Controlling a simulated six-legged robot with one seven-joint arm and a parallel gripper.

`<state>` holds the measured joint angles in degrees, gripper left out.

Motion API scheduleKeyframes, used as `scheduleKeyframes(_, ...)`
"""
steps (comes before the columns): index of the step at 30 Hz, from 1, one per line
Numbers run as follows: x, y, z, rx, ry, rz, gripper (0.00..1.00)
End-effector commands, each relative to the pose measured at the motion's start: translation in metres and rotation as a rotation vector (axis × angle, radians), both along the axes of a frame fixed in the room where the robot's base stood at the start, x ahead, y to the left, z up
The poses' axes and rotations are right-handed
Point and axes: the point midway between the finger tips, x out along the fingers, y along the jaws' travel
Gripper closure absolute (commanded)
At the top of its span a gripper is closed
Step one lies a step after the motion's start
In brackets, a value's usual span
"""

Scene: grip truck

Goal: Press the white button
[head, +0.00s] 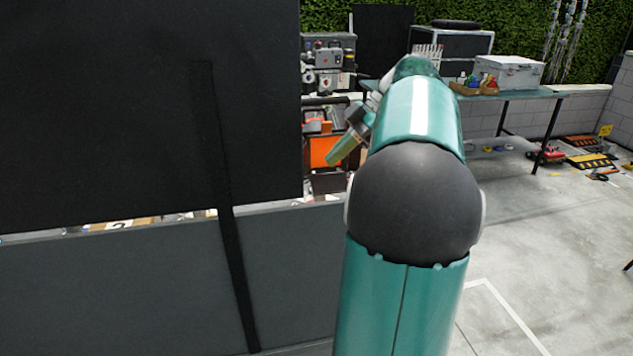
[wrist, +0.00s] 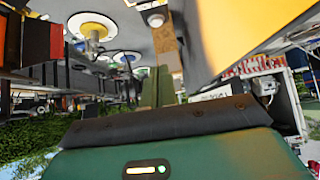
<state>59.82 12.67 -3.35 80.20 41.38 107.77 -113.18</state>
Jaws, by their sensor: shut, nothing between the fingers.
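A small white-edged fitting with a pale round part (wrist: 155,18) shows at the top of the wrist view. It may be the white button, but it is too small to be sure. No white button can be made out in the head view. My gripper (wrist: 157,88) points away from the wrist camera, its green fingers together and empty. In the wrist view the fitting lies above the fingertips, apart from them in the picture. In the head view my gripper (head: 335,157) shows left of my arm, in front of an orange-fronted case; my arm hides part of what is behind.
A large dark panel (head: 140,100) fills the left of the head view. A work table (head: 540,92) with a silver case (head: 508,73) stands at the back right. Floor at the right is mostly clear. A yellow surface (wrist: 245,30) is close in the wrist view, whose scene appears upside down.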

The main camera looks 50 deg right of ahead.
Motion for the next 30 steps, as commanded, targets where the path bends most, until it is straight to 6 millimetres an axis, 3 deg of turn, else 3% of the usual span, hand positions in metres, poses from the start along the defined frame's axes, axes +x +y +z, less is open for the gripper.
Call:
scheduleKeyframes(15, 0.037, 0.06, -0.065, 0.001, 0.002, 0.002, 1.0)
scheduleKeyframes(22, 0.037, 0.059, -0.098, 0.001, 0.002, -0.002, 1.0)
scheduleKeyframes(30, 0.038, 0.059, -0.106, -0.001, 0.001, 0.0, 1.0)
